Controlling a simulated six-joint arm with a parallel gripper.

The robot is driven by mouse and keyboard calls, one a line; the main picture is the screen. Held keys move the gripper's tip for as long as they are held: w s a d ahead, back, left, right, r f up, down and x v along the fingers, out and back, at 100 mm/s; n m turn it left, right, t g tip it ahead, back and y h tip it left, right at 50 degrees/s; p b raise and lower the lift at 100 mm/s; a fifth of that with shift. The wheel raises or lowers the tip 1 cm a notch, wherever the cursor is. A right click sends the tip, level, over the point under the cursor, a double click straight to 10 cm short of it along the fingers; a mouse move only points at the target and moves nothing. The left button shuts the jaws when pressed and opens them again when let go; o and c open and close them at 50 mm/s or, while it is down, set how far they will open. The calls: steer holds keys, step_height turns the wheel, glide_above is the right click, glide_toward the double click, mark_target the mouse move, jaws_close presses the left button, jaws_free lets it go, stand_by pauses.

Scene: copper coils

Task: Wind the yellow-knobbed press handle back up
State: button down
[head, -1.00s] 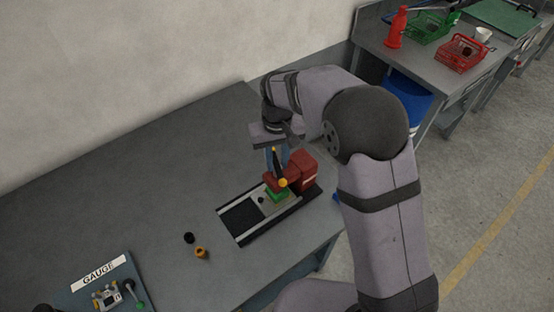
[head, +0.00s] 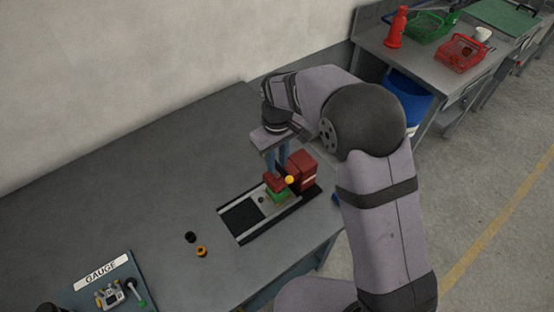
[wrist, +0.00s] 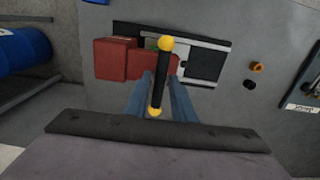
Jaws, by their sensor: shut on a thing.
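The press has a red body (head: 303,169) and a red head over a green block (head: 277,196), on a dark base with a pale slide. Its handle is a black rod (wrist: 159,78) with a yellow knob (wrist: 166,43) at the far end and another yellow end nearer the wrist camera. One yellow knob (head: 289,179) also shows in the head view. My gripper (wrist: 160,78) has its blue fingers on either side of the rod, shut on the handle. In the head view my gripper (head: 278,166) is above the red head, and most of the rod is hidden.
A black coil (head: 190,237) and an orange coil (head: 201,252) lie on the bench left of the press. A gauge board (head: 100,285) is at the front left. The bench behind the press is clear.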

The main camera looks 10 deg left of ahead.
steer(key=c, duration=1.8)
jaws_free()
steer(key=shift+o, duration=0.2)
steer(key=shift+r+p, duration=2.9)
steer(key=shift+r, duration=0.6)
steer(key=shift+d, duration=0.35)
steer(key=s+d+f+m+b, duration=0.3)
steer(key=s+d+m+b, duration=0.1)
steer(key=s+d, duration=0.5)
steer(key=s+d+f+m+b, duration=0.3)
steer(key=s+d, duration=0.6)
steer(key=d, duration=0.4)
steer(key=shift+s+d+m+b, duration=0.2)
steer(key=shift+m+b, duration=0.3)
steer(key=shift+m, duration=0.6)
